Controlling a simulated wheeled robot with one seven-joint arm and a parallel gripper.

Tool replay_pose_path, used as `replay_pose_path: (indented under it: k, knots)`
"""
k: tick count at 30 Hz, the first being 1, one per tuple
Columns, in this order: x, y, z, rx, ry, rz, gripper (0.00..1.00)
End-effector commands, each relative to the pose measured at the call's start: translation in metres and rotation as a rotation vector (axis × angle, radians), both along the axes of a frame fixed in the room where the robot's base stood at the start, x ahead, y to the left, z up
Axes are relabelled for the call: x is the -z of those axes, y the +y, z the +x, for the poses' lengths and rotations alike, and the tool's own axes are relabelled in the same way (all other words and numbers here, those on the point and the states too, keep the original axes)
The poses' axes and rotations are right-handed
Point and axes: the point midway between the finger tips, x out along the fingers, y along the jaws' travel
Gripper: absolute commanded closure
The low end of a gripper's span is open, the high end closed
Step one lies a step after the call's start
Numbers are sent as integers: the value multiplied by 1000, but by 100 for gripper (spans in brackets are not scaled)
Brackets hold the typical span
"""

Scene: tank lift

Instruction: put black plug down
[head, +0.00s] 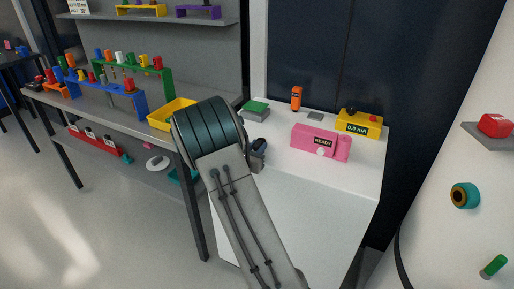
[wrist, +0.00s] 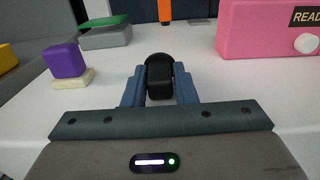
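The black plug (wrist: 158,76) stands between the two blue fingers of my gripper (wrist: 159,92) in the wrist view, with a finger against each side. My gripper is shut on it. In the head view my gripper (head: 257,158) is over the left part of the white table (head: 290,203), partly hidden by my arm. The plug shows there only as a small dark shape at the fingers. I cannot tell whether the plug's underside touches the tabletop.
A pink READY box (head: 312,140), a yellow meter (head: 360,123), an orange device (head: 296,98) and a green-topped grey box (head: 256,110) stand towards the back. A purple block (wrist: 65,60) is left of my gripper. The table's front is clear. A workbench (head: 110,112) stands left.

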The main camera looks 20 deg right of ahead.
Motion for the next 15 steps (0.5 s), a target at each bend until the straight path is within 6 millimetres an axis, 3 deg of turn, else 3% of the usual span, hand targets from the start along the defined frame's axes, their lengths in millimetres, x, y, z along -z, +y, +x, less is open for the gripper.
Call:
replay_pose_path:
  k: [10, 15]
  knots:
    - [-1, 0, 0, 0, 0, 0, 57]
    - [-12, 0, 0, 0, -1, 1, 57]
